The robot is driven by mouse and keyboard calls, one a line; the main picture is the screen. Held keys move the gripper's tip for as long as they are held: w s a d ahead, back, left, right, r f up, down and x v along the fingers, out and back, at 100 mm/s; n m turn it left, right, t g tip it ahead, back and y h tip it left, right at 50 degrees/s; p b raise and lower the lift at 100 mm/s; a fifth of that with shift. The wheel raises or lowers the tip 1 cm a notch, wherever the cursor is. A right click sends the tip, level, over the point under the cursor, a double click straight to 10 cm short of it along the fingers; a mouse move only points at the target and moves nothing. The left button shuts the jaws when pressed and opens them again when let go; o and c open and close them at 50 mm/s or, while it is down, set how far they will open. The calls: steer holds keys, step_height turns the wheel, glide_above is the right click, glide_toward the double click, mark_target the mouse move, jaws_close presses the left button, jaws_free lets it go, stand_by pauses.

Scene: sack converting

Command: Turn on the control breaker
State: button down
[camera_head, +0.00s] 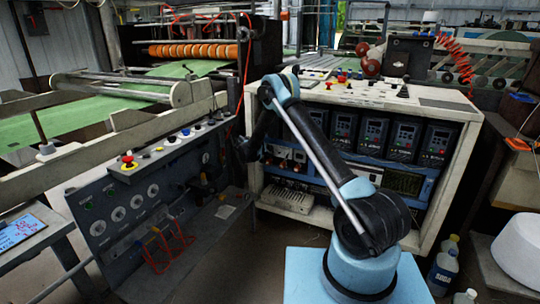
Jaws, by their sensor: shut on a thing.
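An open white cabinet (457,189) stands in the middle, full of electrical gear. A row of small breakers and switches (286,156) shows low on its left side, on a blue panel. I cannot tell which one is the control breaker, or its lever position. My arm rises from its light blue base, crosses in front of the cabinet and bends down to the left. My gripper (243,152) is dark and small at the cabinet's left edge, beside the breakers. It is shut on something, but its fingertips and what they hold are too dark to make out.
A grey control console (110,230) with gauges and a red knob stands at the left, close to my gripper. Black drive units (372,135) fill the cabinet's upper shelf. Bottles (445,266) and a white rounded object (520,249) are at the right.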

steer(key=shift+a, duration=0.1)
steer(key=c, duration=1.7)
jaws_free()
steer(key=v, duration=1.1)
steer(key=shift+s+a+r, duration=0.1)
steer(key=shift+s+a, duration=0.05)
steer(key=shift+s, duration=0.2)
